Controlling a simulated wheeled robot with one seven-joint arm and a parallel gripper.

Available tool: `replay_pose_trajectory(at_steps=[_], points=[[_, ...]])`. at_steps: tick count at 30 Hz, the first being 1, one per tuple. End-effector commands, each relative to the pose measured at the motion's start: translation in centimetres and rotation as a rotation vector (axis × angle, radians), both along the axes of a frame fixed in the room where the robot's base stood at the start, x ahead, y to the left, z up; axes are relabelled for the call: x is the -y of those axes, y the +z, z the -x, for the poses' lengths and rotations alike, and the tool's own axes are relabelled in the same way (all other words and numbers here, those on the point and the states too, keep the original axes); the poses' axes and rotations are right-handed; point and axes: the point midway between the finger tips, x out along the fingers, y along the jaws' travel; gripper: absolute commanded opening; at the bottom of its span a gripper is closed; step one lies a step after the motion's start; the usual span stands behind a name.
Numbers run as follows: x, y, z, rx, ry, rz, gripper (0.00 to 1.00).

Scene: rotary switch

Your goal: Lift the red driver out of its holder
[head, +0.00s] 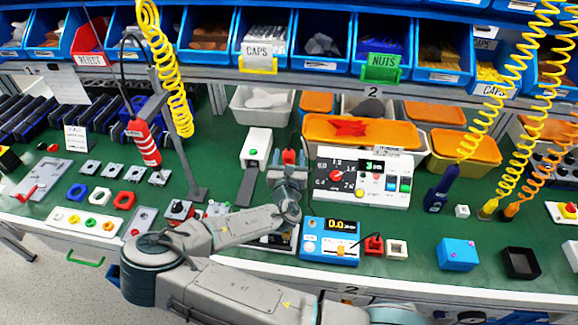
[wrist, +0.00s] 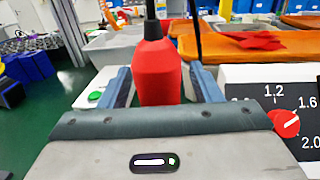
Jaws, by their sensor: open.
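A red driver (wrist: 160,72) with a black neck and a cord at its top stands upright between the two blue fingers of my open gripper (wrist: 162,88) in the wrist view. A gap shows on the left side of the red body; contact on the right cannot be told. In the head view, its red body (head: 289,157) shows just beyond my gripper (head: 289,172). Its lower end and any holder around it are hidden behind my gripper. Another red tool (head: 145,143) with a white label hangs from a black cord at the left.
A white panel (head: 363,154) with a red dial stands close to the right of my gripper. A white box with a green button (head: 256,147) is close on the left. A blue meter (head: 330,243) sits in front. Orange bins (head: 362,131) stand behind.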

Motion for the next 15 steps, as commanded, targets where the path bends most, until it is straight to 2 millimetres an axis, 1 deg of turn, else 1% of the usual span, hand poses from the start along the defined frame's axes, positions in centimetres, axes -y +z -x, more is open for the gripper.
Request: replay_pose_trajectory(at_steps=[2,5,6,8,9,15], points=[[0.00,-0.03,0.02,0.000,0.000,0.000,0.58],[0.00,-0.02,0.03,0.000,0.000,0.000,0.33],[0.00,-0.02,0.03,0.000,0.000,0.000,0.22],[0.00,-0.02,0.03,0.000,0.000,0.000,0.05],[0.00,-0.02,0.03,0.000,0.000,0.000,0.00],[0.01,0.11,0.01,0.002,0.000,-0.001,0.00]])
